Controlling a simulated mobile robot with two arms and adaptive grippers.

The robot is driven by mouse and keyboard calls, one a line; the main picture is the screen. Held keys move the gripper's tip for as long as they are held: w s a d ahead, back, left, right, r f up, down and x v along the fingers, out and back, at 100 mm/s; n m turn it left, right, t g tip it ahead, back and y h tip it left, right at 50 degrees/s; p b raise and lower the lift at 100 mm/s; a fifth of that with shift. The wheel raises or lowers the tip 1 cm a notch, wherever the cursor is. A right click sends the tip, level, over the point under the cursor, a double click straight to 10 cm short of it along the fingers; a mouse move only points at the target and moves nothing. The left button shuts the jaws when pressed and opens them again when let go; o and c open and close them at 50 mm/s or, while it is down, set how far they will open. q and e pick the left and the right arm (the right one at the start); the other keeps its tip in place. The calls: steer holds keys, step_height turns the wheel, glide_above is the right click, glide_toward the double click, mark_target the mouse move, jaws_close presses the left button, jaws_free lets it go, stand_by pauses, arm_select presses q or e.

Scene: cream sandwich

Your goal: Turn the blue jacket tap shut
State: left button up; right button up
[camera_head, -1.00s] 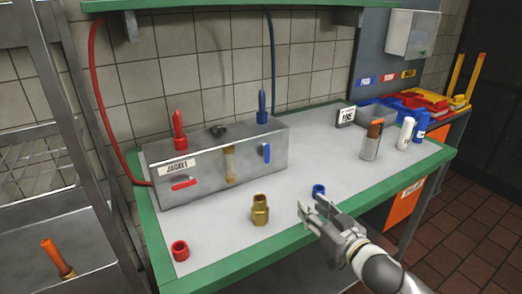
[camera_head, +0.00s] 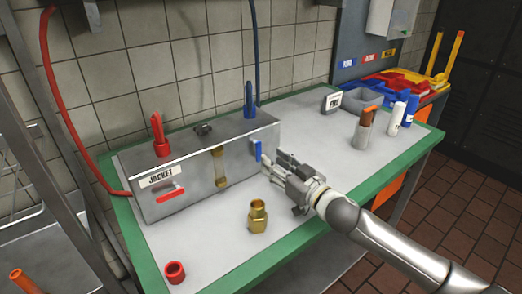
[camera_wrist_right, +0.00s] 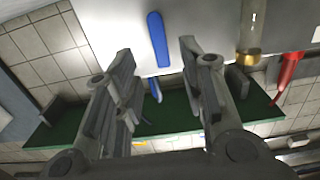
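The grey jacket box (camera_head: 190,196) stands on the bench with a JACKET label. The blue tap handle (camera_head: 258,149) is on its front face at the right end, pointing up and down. My right gripper (camera_head: 272,164) is open, its fingertips just in front of the blue handle. In the right wrist view the blue handle (camera_wrist_right: 158,38) lies in line with the gap between the two fingers, slightly beyond the tips and apparently untouched. A red tap handle (camera_head: 170,195), lying sideways, is at the box's left end. My left gripper is not in view.
A brass fitting (camera_head: 257,216) stands on the bench before the box, near my right arm. A red ring (camera_head: 175,272) lies at the front left. A holder (camera_head: 362,136) and white bottle (camera_head: 396,118) stand at the right. A blue upright piece (camera_head: 249,100) tops the box.

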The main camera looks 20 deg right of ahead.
mark_target(260, 150)
steer(key=x, duration=0.6)
steer(key=shift+w+p, duration=0.25)
steer(key=shift+p, duration=0.05)
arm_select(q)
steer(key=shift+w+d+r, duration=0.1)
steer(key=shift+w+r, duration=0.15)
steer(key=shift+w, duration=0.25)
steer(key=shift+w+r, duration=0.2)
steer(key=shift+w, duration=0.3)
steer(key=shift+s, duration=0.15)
arm_select(e)
steer(key=shift+c, duration=0.5)
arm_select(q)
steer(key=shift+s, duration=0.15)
arm_select(e)
jaws_close()
